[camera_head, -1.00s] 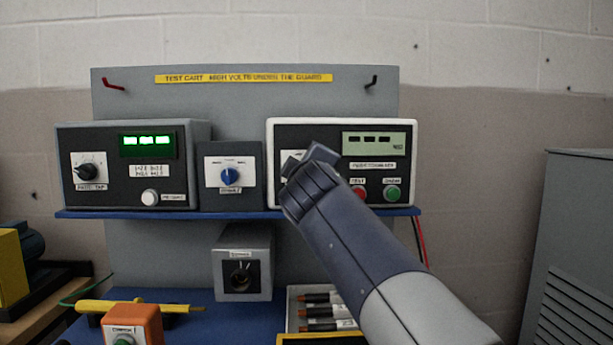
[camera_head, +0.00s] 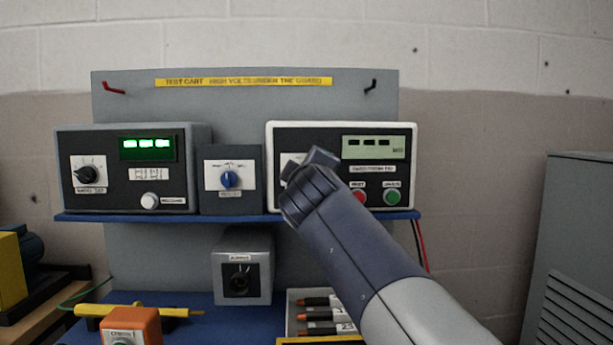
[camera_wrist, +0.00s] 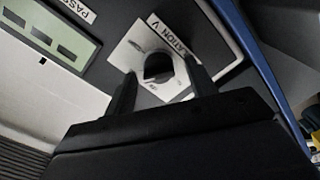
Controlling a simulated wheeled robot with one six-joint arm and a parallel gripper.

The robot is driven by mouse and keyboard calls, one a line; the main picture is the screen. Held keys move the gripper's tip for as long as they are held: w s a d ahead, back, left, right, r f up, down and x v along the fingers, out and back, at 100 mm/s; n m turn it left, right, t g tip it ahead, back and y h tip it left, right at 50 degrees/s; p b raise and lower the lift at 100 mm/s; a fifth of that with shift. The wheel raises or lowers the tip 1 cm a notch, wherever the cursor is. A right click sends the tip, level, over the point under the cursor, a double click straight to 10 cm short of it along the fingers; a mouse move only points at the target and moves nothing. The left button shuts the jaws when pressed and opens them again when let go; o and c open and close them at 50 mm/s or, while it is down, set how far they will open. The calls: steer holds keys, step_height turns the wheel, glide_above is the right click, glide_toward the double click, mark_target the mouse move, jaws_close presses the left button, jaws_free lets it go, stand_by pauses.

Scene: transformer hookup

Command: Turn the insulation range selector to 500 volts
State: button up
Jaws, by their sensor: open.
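The insulation tester (camera_head: 380,150) is the white-rimmed box at the right of the shelf, with a grey display. In the head view my arm hides most of its selector; only part of the white dial plate (camera_head: 287,160) shows. In the wrist view the black selector knob (camera_wrist: 158,67) sits on its white plate (camera_wrist: 130,47), beside a label ending in "ATION V". My gripper (camera_wrist: 158,85) is open, its two fingers on either side of the knob. I cannot tell whether they touch it, nor read the knob's setting.
Red (camera_head: 358,196) and green (camera_head: 392,196) buttons are on the tester's face, right of my wrist. A small box with a blue knob (camera_head: 229,180) stands left of the tester. The blue shelf edge (camera_head: 240,217) runs below. A grey cabinet (camera_head: 575,250) stands at right.

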steer(key=s+b, duration=0.1)
steer(key=s, duration=0.9)
steer(key=shift+s, duration=0.35)
steer(key=shift+w, duration=0.1)
steer(key=w+p, duration=0.1)
steer(key=w, duration=0.9)
steer(key=shift+w, duration=0.35)
steer(key=shift+s, duration=0.15)
